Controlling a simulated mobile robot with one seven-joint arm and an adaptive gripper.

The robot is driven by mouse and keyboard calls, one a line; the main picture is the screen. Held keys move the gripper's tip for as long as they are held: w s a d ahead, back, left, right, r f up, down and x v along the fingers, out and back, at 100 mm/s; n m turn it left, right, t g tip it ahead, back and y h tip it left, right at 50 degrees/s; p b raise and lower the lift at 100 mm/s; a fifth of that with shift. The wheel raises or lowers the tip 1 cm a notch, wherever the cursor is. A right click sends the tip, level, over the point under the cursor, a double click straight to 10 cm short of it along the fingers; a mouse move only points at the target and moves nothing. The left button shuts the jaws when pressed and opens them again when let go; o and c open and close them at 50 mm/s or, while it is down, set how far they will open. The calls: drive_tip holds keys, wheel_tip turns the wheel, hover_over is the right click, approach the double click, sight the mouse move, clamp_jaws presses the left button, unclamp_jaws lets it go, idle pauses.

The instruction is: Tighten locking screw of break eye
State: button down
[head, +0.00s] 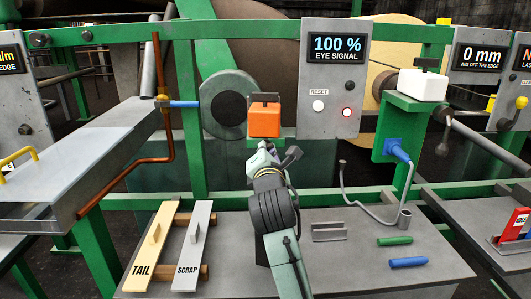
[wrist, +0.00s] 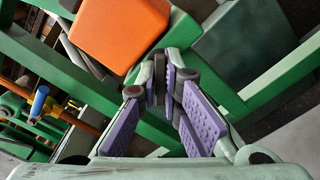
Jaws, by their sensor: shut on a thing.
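The break eye is an orange box (head: 265,121) with a black T-shaped piece on top, on a green bracket of the frame. It also shows at the top left of the wrist view (wrist: 118,32). My gripper (head: 263,148) is just below the orange box, fingers pointing up at the bracket. In the wrist view its purple-padded fingers (wrist: 163,85) converge on a small dark part under the box, taken to be the locking screw. The fingers hide most of it, so its turn cannot be seen. The panel (head: 336,78) above right reads 100 % EYE SIGNAL.
A white box (head: 422,85) stands on a green bracket to the right, with a bent grey rod (head: 376,205) below it. TAIL (head: 152,248) and SCRAP (head: 193,248) plates and green (head: 395,241) and blue (head: 408,262) rods lie on the front table. A copper pipe (head: 162,95) rises at left.

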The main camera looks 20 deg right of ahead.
drive_tip(key=m, duration=0.6)
drive_tip(key=shift+a+r, duration=0.1)
drive_tip(key=m, duration=0.4)
drive_tip(key=shift+r+m+p, duration=0.1)
drive_tip(key=shift+m+p, duration=0.3)
drive_tip(key=shift+m, duration=1.2)
drive_tip(key=c, duration=1.8)
unclamp_jaws()
drive_tip(key=shift+o, duration=0.2)
drive_tip(key=v, duration=0.7)
drive_tip(key=shift+s, duration=0.3)
